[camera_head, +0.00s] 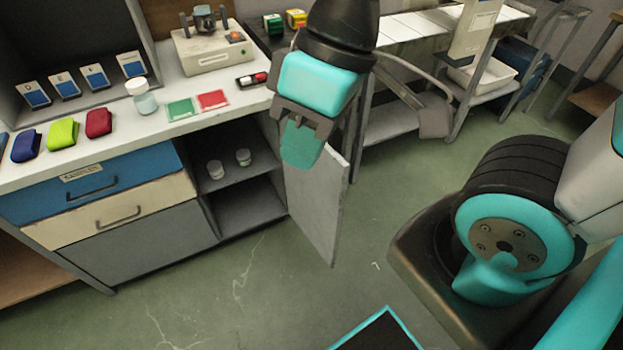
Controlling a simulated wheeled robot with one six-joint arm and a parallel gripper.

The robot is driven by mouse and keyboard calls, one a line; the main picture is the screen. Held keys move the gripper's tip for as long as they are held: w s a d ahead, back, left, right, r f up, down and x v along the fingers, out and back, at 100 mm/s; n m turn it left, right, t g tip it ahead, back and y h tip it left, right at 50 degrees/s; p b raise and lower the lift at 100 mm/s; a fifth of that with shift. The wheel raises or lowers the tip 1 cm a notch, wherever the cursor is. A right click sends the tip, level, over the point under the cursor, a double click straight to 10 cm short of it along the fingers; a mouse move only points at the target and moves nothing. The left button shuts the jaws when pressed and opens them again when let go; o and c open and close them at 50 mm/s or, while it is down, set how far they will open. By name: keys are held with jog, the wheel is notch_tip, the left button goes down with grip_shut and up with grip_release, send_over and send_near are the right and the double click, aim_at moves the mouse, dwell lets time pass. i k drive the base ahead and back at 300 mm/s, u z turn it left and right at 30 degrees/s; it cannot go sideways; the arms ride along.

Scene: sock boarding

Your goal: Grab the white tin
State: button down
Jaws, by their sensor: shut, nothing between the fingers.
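My gripper (301,146) is shut and empty.
The open grey cabinet door (314,205) sticks out below my gripper. The counter (200,125) above the shelf holds a white-lidded jar (141,98), green and red packets (213,100), coloured pouches (63,134) and a device (212,52). The green floor (250,290) in front is clear.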

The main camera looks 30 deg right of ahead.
aim_at(215, 169)
jog(key=z, duration=2.2)
jog(key=i, duration=2.15)
jog(key=u, duration=3.5)
